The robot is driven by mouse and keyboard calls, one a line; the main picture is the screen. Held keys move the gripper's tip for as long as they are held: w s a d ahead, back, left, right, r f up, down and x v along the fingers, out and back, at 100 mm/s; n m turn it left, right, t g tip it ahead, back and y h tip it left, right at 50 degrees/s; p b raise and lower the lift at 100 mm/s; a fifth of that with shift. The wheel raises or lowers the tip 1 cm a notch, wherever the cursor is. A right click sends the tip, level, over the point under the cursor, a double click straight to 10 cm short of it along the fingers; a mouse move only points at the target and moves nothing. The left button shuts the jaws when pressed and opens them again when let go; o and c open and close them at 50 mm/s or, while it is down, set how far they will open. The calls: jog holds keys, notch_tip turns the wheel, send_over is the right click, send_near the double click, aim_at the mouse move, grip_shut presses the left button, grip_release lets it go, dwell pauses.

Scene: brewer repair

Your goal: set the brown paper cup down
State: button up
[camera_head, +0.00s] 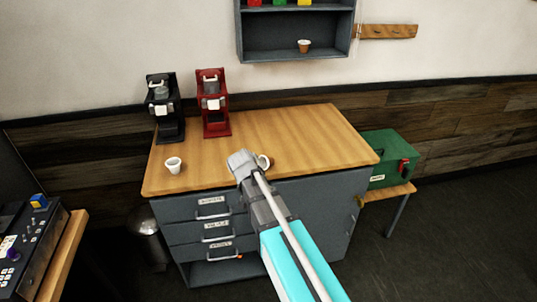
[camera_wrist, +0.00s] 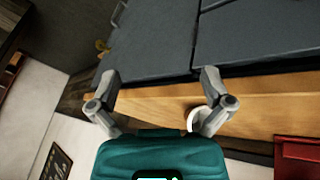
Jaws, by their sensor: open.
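A small brown cup with a pale rim (camera_head: 304,46) stands upright on the lower shelf of the wall unit, well above and away from my gripper. My gripper (camera_head: 241,160) is over the front part of the wooden counter top. In the wrist view the two fingers of my gripper (camera_wrist: 160,78) are spread wide, with nothing held between them. A white cup (camera_head: 265,161) is just right of my gripper and partly hidden by it. It also shows in the wrist view (camera_wrist: 191,121), partly behind one finger.
The wooden counter (camera_head: 300,140) has clear room at its right. Another white cup (camera_head: 173,165) stands at its left. A black brewer (camera_head: 165,108) and a red brewer (camera_head: 213,105) stand at the back. A green toolbox (camera_head: 385,155) sits on a side bench.

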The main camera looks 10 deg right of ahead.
jog(key=w+a+r+m+t+h+p, duration=0.2)
jog(key=w+a+r+m+p, duration=0.3)
jog(key=w+r, duration=0.4)
jog(key=shift+w+a+r+t+h, duration=0.3)
jog(key=shift+w+a+r+h, duration=0.15)
jog(key=shift+w, duration=0.3)
jog(key=shift+f, duration=0.1)
jog(key=b+x, duration=0.5)
jog(key=x, duration=0.1)
jog(key=shift+d+f, duration=0.15)
jog(key=shift+f, duration=0.15)
jog(key=shift+b+x, duration=0.6)
jog(key=shift+x, duration=0.35)
jog(key=shift+r, duration=0.1)
jog(key=shift+w, duration=0.1)
